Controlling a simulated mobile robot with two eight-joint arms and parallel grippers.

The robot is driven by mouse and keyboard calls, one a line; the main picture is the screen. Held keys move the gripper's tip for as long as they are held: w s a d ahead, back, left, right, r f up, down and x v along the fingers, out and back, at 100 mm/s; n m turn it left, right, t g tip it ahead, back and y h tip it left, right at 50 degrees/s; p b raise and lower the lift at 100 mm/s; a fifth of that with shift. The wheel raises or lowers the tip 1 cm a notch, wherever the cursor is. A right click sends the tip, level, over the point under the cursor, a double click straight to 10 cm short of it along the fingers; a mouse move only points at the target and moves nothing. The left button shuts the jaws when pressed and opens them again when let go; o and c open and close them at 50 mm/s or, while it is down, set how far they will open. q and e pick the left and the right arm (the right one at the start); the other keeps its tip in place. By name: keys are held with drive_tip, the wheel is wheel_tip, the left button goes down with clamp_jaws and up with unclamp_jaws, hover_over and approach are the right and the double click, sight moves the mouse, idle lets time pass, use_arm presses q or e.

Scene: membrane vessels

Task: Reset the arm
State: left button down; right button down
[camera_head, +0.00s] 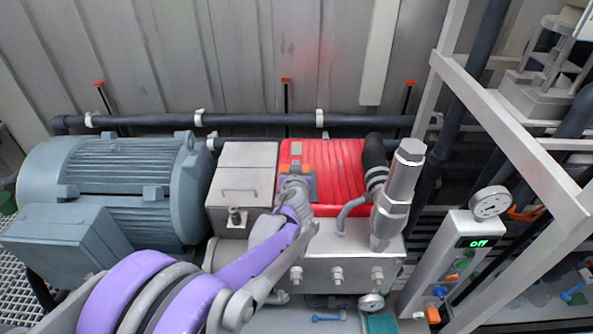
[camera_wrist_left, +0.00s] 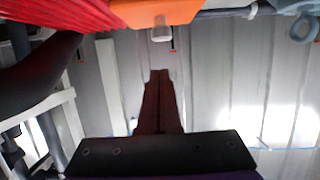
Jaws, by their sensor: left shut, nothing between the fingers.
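My left arm, purple and grey, comes in from the lower left in the head view. Its gripper (camera_head: 296,180) is over the pump unit, in front of the red ribbed block (camera_head: 340,168). In the left wrist view the dark fingers of the left gripper (camera_wrist_left: 160,74) are together with nothing between them. They point toward the grey corrugated wall (camera_wrist_left: 210,80). An orange part (camera_wrist_left: 160,12) and the red block (camera_wrist_left: 60,14) show at the top of that view, apart from the fingertips. My right gripper is not in view.
A blue-grey motor (camera_head: 115,180) stands left, beside a grey metal box (camera_head: 240,180). A steel cylinder (camera_head: 399,190) rises to the right of the red block. Further right are a control panel (camera_head: 440,260) with a green "off" display, a gauge (camera_head: 491,202) and a white frame (camera_head: 515,125).

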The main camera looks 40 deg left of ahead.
use_arm(q)
drive_tip(key=s+d+f+b, duration=0.1)
drive_tip(key=s+d+f, duration=0.2)
drive_tip(key=s+d, duration=0.2)
drive_tip(key=shift+s+d+f, duration=0.3)
drive_tip(key=shift+s+d, duration=0.1)
drive_tip(key=shift+s, duration=0.65)
drive_tip(key=shift+s, duration=0.1)
drive_tip(key=s+d+f+m+g+h+p, duration=0.1)
drive_tip(key=s+d+m+h, duration=0.3)
drive_tip(key=s+d, duration=0.4)
drive_tip(key=s+d+f+m+g+h+p, duration=0.1)
drive_tip(key=s+d+m+g+h+p, duration=0.1)
drive_tip(key=s+d, duration=0.6)
drive_tip(key=d+m+g+h, duration=0.1)
drive_tip(key=d+g+h, duration=0.1)
drive_tip(key=d, duration=0.3)
drive_tip(key=shift+f+m+g+h, duration=0.3)
drive_tip(key=shift+m+h, duration=0.1)
drive_tip(key=shift+h, duration=0.2)
